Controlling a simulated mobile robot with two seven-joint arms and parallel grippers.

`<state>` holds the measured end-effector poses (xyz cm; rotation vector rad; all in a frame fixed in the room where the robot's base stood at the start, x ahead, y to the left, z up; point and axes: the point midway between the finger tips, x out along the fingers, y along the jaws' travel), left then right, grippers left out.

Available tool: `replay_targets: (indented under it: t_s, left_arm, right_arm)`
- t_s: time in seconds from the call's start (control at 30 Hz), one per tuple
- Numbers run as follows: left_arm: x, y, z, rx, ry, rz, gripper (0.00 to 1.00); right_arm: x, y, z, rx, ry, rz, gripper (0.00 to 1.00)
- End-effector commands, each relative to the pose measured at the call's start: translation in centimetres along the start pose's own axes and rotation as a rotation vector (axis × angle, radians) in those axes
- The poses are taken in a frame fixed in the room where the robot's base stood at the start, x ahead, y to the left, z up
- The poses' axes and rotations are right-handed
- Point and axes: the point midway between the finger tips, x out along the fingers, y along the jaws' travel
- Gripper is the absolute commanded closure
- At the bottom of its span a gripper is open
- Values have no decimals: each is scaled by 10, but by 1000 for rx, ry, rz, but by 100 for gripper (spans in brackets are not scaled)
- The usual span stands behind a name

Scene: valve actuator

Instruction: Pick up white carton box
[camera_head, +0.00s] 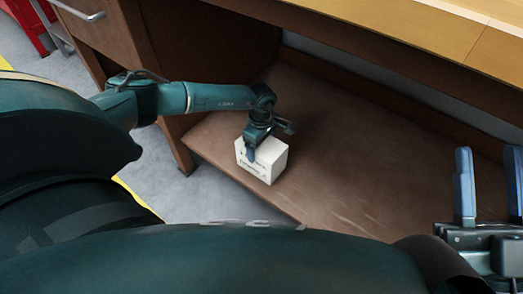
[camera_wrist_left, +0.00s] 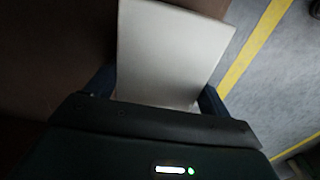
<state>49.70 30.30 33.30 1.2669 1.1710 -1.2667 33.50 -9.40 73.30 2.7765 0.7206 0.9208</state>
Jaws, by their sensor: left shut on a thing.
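The white carton box (camera_head: 269,163) has dark print on its side and sits at the front edge of the brown lower shelf in the head view. My left gripper (camera_head: 252,152) reaches it from above and is shut on it, with a blue finger against its printed side. In the left wrist view the box (camera_wrist_left: 168,52) fills the space between the two fingers of my left gripper (camera_wrist_left: 158,90). Whether the box touches the shelf is unclear. My right gripper (camera_head: 490,185) is open and empty at the right edge of the head view, its blue fingers apart.
The brown shelf (camera_head: 350,175) is clear to the right of the box. A wooden desk top (camera_head: 420,30) overhangs it, with a drawer cabinet (camera_head: 105,35) at the left. Grey floor (camera_head: 215,195) with yellow lines lies in front, and a red object (camera_head: 25,22) stands far left.

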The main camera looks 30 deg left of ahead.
Motion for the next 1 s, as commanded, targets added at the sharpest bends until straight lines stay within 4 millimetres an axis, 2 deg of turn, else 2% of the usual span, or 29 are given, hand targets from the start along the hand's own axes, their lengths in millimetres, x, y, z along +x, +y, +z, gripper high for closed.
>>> replay_targets:
  t_s: [0.03, 0.27, 0.53, 0.6, 0.7, 1.0]
  left_arm:
    - [0, 0, 0, 0, 0, 0, 56]
    - [0, 0, 0, 0, -1, -1, 74]
    - [-6, 1, 0, 0, -1, 2, 75]
    - [-14, 1, 0, -1, -1, 3, 75]
    - [-34, 1, 0, 0, -1, 3, 75]
    - [-88, 1, 0, 0, 0, 3, 75]
  right_arm:
    - [0, 0, 0, 0, 0, 0, 64]
    - [0, 0, 0, 0, -1, 0, 64]
    - [2, 1, -2, 1, -2, 0, 64]
    - [3, 2, -3, 9, -15, 1, 64]
    - [-7, -5, 10, 75, -120, 15, 64]
    - [-28, -20, 30, 199, -323, 36, 64]
